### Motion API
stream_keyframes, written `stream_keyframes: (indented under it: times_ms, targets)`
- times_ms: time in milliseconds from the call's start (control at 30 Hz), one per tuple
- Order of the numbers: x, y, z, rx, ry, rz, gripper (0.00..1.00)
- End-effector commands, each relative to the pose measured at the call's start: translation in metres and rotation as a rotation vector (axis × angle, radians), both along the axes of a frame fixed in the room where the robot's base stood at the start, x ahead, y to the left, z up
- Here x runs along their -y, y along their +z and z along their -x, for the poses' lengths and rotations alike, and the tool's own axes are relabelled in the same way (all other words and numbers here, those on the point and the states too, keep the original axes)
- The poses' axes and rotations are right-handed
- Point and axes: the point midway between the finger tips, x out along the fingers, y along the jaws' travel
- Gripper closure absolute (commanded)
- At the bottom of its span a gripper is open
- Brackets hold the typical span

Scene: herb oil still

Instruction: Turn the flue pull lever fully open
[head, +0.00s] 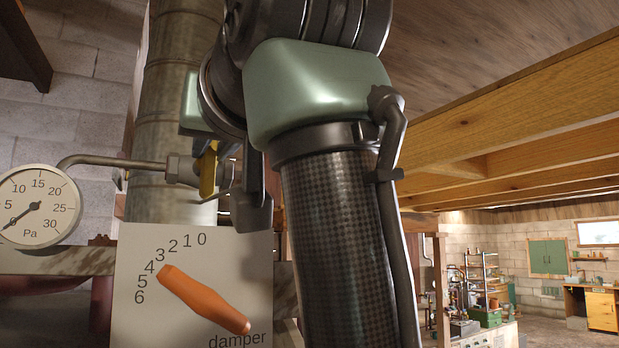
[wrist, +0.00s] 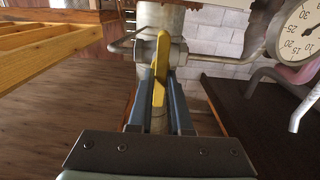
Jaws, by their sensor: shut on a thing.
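The flue pull lever is a yellow handle (head: 208,172) on a small metal valve in the thin pipe beside the upright flue (head: 168,100). In the wrist view the yellow lever (wrist: 160,70) points down the picture, across the line of the pipe. My gripper (wrist: 160,98) has its two blue-grey fingers on either side of the lever and is shut on it. In the head view my gripper (head: 208,165) is partly hidden behind my own wrist and arm, which also cover part of the valve.
A round Pa gauge (head: 38,203) at the left has its needle near 0. Just below the lever, a white damper plate (head: 140,320) carries an orange handle (head: 205,298), its upper end near 3 to 4. Wooden beams (head: 520,100) run overhead at the right.

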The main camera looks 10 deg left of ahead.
Motion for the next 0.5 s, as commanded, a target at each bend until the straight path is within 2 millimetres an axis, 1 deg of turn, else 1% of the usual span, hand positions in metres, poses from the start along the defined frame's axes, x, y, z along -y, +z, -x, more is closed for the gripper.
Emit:
stream_keyframes:
  times_ms: [267, 500]
  targets:
    - [0.0002, 0.0004, 0.0002, 0.008, -0.001, 0.012, 1.0]
    - [-0.0005, 0.0004, 0.0008, 0.06, -0.001, 0.089, 1.0]
